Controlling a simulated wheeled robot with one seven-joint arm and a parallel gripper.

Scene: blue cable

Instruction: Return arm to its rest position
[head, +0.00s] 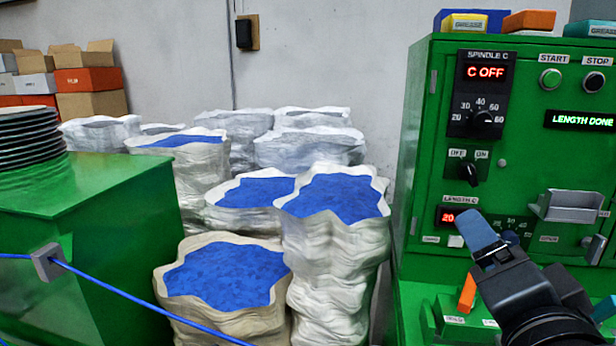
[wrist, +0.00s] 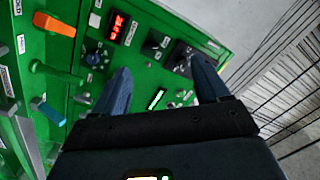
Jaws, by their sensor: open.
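My gripper (head: 490,230) is in front of the green machine panel (head: 530,150), at the lower right of the head view. Its blue fingers stand apart with nothing between them. I cannot tell how far the fingertips are from the panel. The spindle display (head: 485,72) reads "C OFF" and the green-lit display (head: 584,120) reads "LENGTH DONE".
An orange lever (head: 467,294) sits below my gripper; it also shows in the wrist view (wrist: 54,24). A blue cable (head: 130,293) crosses the lower left, past a green cabinet (head: 90,215). Sacks of blue pellets (head: 340,240) fill the middle. Boxes (head: 90,80) stand at the back left.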

